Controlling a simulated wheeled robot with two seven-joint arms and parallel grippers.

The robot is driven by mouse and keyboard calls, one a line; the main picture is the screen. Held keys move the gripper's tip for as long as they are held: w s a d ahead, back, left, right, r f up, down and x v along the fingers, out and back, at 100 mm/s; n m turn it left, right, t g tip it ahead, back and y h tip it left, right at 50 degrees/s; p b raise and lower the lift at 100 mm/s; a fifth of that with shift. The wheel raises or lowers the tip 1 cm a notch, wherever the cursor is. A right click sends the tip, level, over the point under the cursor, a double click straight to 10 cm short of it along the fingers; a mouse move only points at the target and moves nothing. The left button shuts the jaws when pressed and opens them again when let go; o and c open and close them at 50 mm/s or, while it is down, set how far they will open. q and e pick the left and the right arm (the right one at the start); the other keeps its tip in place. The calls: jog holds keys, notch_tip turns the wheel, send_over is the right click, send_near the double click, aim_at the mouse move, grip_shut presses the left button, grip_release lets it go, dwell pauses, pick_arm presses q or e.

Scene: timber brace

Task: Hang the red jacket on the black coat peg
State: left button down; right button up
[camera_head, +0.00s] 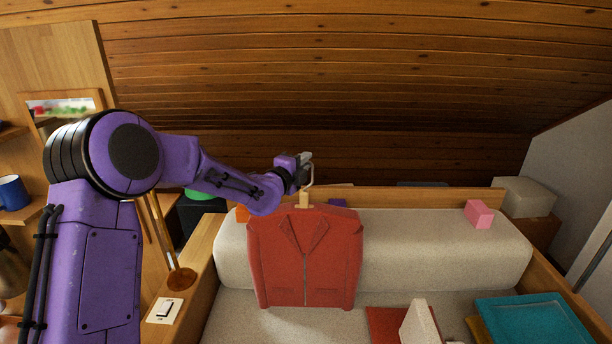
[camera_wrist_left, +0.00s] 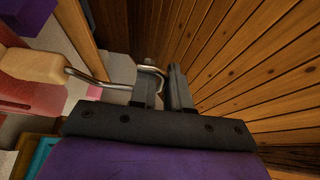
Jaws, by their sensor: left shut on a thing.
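The red jacket (camera_head: 304,262) hangs upright on a wooden hanger (camera_head: 304,199) with a metal hook, in front of the sofa's backrest in the head view. My left gripper (camera_head: 307,160) is above the jacket, shut on the hanger's hook. In the left wrist view, the gripper (camera_wrist_left: 163,82) has the bent metal hook (camera_wrist_left: 92,77) between its fingers. The wooden hanger (camera_wrist_left: 28,65) and part of the jacket (camera_wrist_left: 28,95) show at the left there. I cannot make out the black coat peg in either view. My right gripper is not in view.
A beige sofa (camera_head: 430,240) with wooden arms stands below. A pink block (camera_head: 479,213) sits on its backrest; a teal tray (camera_head: 532,318) and a red flat item (camera_head: 388,325) lie on the seat. A plank wall (camera_head: 400,90) rises behind. A blue mug (camera_head: 13,192) stands at left.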

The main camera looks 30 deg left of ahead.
pick_arm(q)
jog(key=shift+r, duration=0.75)
jog(key=s+d, duration=0.4)
jog(key=s, duration=0.3)
jog(key=s+d, duration=0.5)
jog(key=s, duration=0.3)
jog(key=shift+s+d, duration=0.2)
jog(key=shift+d, duration=0.05)
jog(key=shift+r, duration=0.1)
jog(key=c, duration=1.7)
grip_release()
grip_shut()
